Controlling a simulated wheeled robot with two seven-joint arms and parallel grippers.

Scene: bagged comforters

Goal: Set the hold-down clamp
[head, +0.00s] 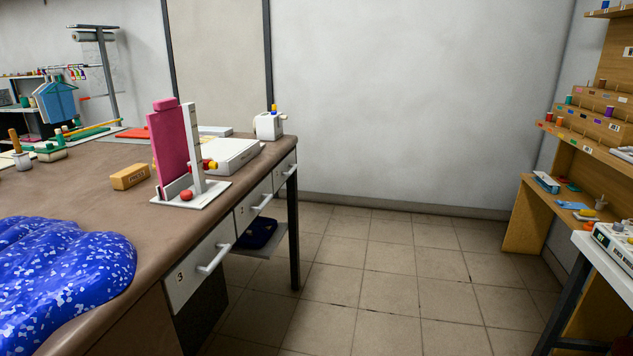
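A clamp-like fixture stands near the right edge of the brown table (95,190). It has a white base plate (212,193), a white upright post (194,150) and a tall magenta panel (168,150) standing upright beside the post. A red ball knob (186,195) sits low at its front. A red and yellow handle-like piece (209,165) sticks out to the right of the post. I cannot tell whether the fixture is open or closed. Neither of my grippers is in view.
A blue speckled bag (60,275) lies at the table's front left. A tan block (129,177), a white box (236,154) and a white dispenser (269,125) are near the fixture. Drawers with handles (215,258) are below. Tiled floor (390,270) is clear toward wooden shelves (590,130).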

